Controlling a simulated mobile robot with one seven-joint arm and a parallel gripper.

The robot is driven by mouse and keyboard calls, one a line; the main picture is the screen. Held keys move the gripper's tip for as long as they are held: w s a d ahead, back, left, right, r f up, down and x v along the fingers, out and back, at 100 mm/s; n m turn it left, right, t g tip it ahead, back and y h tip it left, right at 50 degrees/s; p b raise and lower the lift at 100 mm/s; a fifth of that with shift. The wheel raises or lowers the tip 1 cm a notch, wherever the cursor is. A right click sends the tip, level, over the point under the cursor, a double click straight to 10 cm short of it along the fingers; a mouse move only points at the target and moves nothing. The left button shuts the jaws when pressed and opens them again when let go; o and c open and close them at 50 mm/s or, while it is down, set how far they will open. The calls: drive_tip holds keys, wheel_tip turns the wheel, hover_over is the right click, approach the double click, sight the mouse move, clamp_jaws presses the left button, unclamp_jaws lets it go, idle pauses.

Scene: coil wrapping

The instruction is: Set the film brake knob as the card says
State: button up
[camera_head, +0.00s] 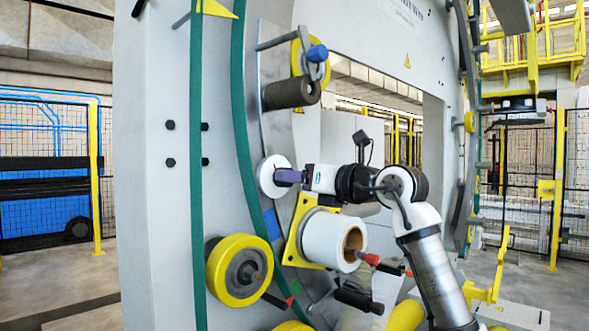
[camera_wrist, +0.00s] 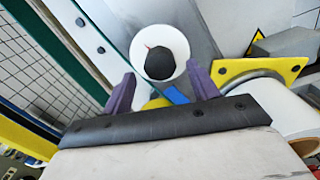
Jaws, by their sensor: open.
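The film brake knob (camera_wrist: 166,65) is a dark round knob at the centre of a white dial (camera_wrist: 140,76) in the wrist view. A thin reddish mark shows on the dial just above left of the knob. The white dial also shows in the head view (camera_head: 266,184), left of my gripper (camera_head: 287,176), which hides the knob there. In the wrist view my gripper (camera_wrist: 163,88) is open and empty. Its purple fingers stand either side of the dial's lower part, apart from the knob as far as I can tell. I cannot make out a readable card.
A white film roll (camera_head: 325,240) on a yellow bracket (camera_head: 291,248) sits just below right of the dial. A dark roller (camera_head: 286,94) is above, and a yellow wheel (camera_head: 232,270) is below left. A blue patch (camera_head: 271,223) lies below the dial.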

drive_tip(key=shift+x, duration=0.9)
drive_tip(key=c, duration=1)
drive_tip(key=shift+m, duration=0.3)
drive_tip(key=shift+m+b, duration=2.9)
drive_tip(key=shift+m, duration=5.7)
